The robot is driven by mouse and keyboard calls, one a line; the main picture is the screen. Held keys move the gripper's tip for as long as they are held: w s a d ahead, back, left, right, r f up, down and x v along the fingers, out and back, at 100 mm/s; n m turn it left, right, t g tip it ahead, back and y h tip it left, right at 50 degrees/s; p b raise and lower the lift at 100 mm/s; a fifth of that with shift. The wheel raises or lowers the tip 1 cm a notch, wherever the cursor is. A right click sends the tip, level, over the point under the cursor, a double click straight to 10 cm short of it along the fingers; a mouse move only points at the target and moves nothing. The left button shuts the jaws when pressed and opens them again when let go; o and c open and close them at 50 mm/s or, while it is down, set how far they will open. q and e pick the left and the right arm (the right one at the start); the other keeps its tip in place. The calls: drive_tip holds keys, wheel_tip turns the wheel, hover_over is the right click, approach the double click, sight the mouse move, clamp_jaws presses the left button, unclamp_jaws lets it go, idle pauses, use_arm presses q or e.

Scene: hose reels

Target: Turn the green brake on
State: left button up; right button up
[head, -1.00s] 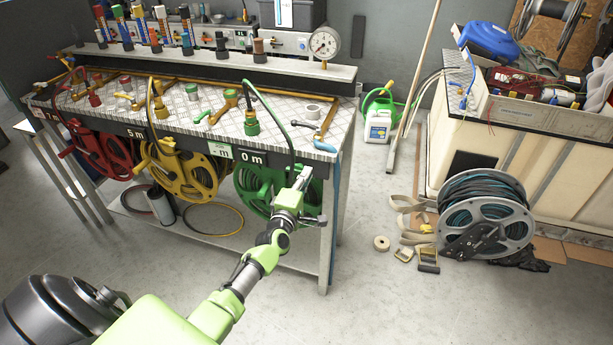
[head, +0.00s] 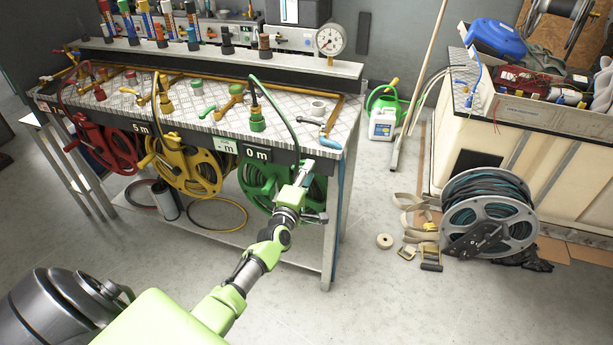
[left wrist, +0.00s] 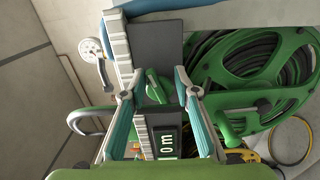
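The green hose reel (head: 256,183) hangs under the front edge of the bench, below the "0 m" label. It also shows in the left wrist view (left wrist: 229,55). A small green lever (left wrist: 157,87), which looks like the brake, sits by the dark bench-front panel beside the reel. My left gripper (head: 304,172) is in front of the right side of the reel. In the left wrist view my left gripper (left wrist: 158,90) is open, with the lever between its two fingers and no clear contact. In the head view the gripper hides the lever. My right gripper is out of view.
A yellow reel (head: 195,172) and a red reel (head: 108,148) hang to the left. The metal bench top (head: 290,133) carries pipes and valves. A loose grey hose reel (head: 489,215) stands on the floor at right.

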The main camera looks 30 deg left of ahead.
use_arm(q)
drive_tip(key=v, duration=1.2)
drive_tip(key=shift+a+f, duration=0.1)
